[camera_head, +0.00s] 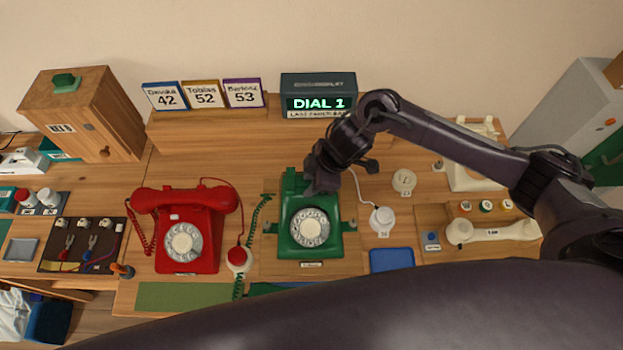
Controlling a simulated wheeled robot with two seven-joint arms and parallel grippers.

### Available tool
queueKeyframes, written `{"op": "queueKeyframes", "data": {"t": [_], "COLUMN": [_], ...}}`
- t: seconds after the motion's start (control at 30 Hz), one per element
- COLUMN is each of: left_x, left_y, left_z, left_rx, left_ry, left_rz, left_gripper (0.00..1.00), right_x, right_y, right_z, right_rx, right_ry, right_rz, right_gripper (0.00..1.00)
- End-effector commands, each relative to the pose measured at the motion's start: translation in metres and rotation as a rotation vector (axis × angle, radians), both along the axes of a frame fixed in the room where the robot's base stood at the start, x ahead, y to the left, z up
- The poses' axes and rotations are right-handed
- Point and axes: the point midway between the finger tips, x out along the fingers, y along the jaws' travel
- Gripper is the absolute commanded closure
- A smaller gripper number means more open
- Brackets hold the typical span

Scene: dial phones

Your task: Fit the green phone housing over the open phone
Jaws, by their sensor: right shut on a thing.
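The green phone housing (291,246), with a pale round dial (310,227) at its front, is at the middle of the bench over a wooden board (350,266). No open phone innards show; whatever is under the housing is hidden. I cannot tell whether the housing is fully down or slightly raised. My right gripper (322,184) reaches in from the right and is shut on the housing at its upper rear edge. Its fingertips are partly hidden by the dark wrist. My left gripper is not in view.
A red phone (186,225) stands to the left, with a green coiled cord (256,222) between. A white round item (382,220) and blue tray (392,259) lie right. A cream handset (492,232) is farther right. A display (318,97) reads DIAL 1 behind.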

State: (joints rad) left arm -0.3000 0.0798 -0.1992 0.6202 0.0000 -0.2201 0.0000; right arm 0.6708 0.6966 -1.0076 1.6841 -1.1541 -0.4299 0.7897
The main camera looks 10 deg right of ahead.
Motion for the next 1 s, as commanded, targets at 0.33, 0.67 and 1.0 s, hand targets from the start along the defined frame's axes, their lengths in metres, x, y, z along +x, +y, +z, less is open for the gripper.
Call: {"op": "queueKeyframes", "data": {"t": [0.33, 0.67, 1.0], "left_x": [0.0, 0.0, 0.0], "left_y": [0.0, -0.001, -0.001], "left_z": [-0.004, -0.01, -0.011], "left_rx": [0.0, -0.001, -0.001], "left_ry": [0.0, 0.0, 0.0], "left_rz": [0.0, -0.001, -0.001], "left_gripper": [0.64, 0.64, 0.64], "right_x": [0.0, 0.0, 0.0], "right_y": [0.0, 0.0, 0.0], "right_z": [-0.006, -0.014, -0.018], "right_rx": [0.001, 0.001, 0.001], "right_ry": [-0.001, -0.001, -0.001], "right_rz": [0.0, 0.0, 0.0], "right_gripper": [1.0, 1.0, 1.0]}}
